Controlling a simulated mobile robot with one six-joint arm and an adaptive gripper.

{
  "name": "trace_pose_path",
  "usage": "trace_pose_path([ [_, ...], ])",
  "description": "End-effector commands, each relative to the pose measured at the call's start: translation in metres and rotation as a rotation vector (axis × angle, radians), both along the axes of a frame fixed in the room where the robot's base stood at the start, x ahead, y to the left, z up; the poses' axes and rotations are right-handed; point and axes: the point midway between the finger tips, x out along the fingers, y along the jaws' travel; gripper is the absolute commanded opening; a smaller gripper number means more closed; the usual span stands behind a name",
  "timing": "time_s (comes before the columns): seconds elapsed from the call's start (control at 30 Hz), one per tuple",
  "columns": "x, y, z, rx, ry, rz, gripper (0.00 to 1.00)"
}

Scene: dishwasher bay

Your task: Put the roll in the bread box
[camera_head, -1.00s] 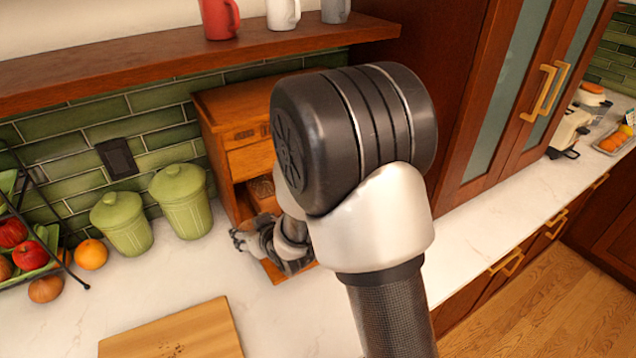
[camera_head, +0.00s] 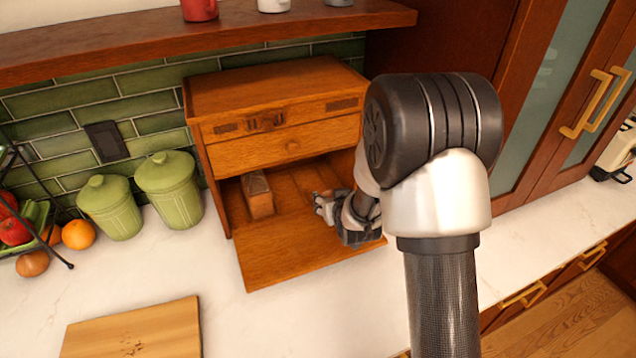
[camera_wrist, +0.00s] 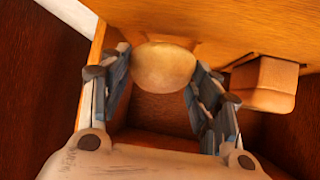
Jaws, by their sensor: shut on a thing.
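The roll (camera_wrist: 163,68) is round and pale tan. In the wrist view it sits between the fingertips of my gripper (camera_wrist: 160,82), which is shut on it. The wooden bread box (camera_head: 275,92) stands against the tiled wall with its lower front folded down onto the counter. In the head view my gripper (camera_head: 326,207) is at the right part of the opening, above the lowered door (camera_head: 285,262). The roll is not clearly visible there. I cannot tell whether it touches the box floor.
A brown block-shaped item (camera_head: 258,196) is inside the box at the left; it also shows in the wrist view (camera_wrist: 262,84). Green canisters (camera_head: 168,190) stand left of the box. A wooden board (camera_head: 135,330) lies in front. A shelf (camera_head: 200,45) runs above.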

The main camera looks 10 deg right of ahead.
Motion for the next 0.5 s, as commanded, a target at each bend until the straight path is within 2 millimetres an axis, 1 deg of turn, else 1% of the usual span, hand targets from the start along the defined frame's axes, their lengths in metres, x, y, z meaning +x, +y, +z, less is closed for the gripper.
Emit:
trace_pose_path([
  [0.03, 0.015, 0.000, -0.001, 0.000, -0.003, 0.000, 0.39],
  [0.3, 0.085, 0.000, -0.002, 0.000, -0.002, 0.000, 0.39],
  [0.4, 0.103, 0.000, -0.002, 0.000, 0.000, 0.000, 0.39],
  [0.5, 0.114, 0.000, -0.001, 0.000, 0.000, 0.000, 0.39],
])
